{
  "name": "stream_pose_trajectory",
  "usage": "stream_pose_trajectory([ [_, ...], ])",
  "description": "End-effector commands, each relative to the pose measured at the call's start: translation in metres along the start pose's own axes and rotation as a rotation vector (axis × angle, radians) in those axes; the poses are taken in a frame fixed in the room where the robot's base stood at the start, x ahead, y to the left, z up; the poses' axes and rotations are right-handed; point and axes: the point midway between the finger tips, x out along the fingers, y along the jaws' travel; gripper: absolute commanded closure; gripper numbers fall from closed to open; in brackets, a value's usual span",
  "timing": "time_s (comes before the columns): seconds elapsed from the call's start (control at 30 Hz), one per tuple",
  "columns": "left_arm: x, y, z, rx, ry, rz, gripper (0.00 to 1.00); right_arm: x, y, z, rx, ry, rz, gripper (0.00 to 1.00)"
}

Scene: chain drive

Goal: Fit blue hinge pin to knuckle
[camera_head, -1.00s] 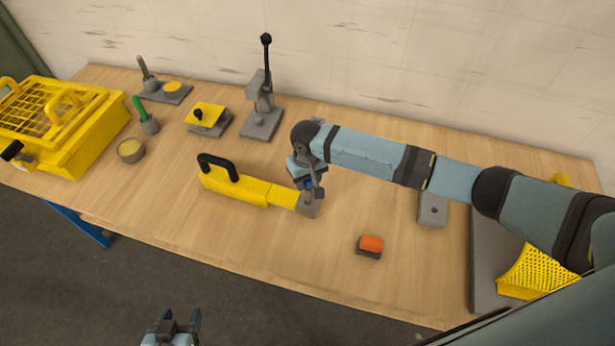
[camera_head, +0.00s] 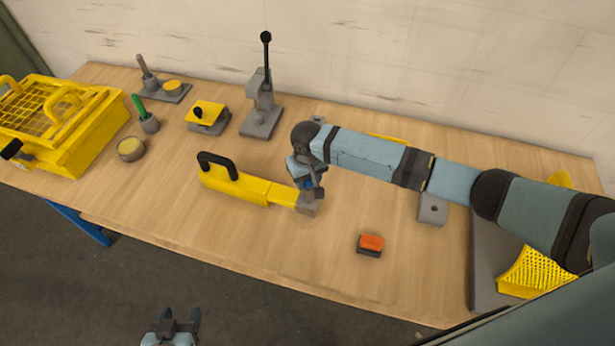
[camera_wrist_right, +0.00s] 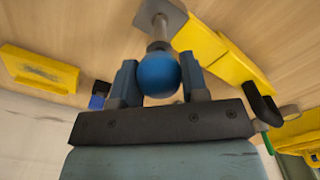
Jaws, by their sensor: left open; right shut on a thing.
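The blue hinge pin has a round blue head (camera_wrist_right: 158,74) and a grey shaft, seen in the right wrist view. My right gripper (camera_head: 314,190) is shut on the blue head. The shaft points at the grey knuckle (camera_head: 307,208), which also shows in the right wrist view (camera_wrist_right: 176,16). I cannot tell whether the shaft tip is in the knuckle's hole or just above it. The knuckle sits at the right end of a yellow bar (camera_head: 235,188) with a black handle. My left gripper (camera_head: 179,324) is open and empty in front of the table.
An orange-topped block (camera_head: 371,243) lies to the right. A grey block with a hole (camera_head: 433,209) stands behind it. A lever press (camera_head: 262,118), a yellow basket (camera_head: 72,135) and small fixtures stand at the back and left. The table's front middle is clear.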

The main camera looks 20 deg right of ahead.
Motion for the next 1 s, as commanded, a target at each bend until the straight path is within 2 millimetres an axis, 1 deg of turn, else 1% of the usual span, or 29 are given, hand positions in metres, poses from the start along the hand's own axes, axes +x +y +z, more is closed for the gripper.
stream_pose_trajectory([
  [0.27,0.001,0.0,0.002,0.0,0.0,0.0,0.41,0.007,0.0,0.0,0.0,0.001,-0.001,0.86],
  [0.73,-0.001,0.002,0.014,-0.004,-0.016,0.002,0.41,0.019,0.0,0.0,-0.001,0.0,0.0,0.86],
  [1.0,0.001,0.002,0.014,-0.003,-0.013,0.002,0.41,0.026,-0.001,0.0,-0.001,0.0,0.0,0.86],
])
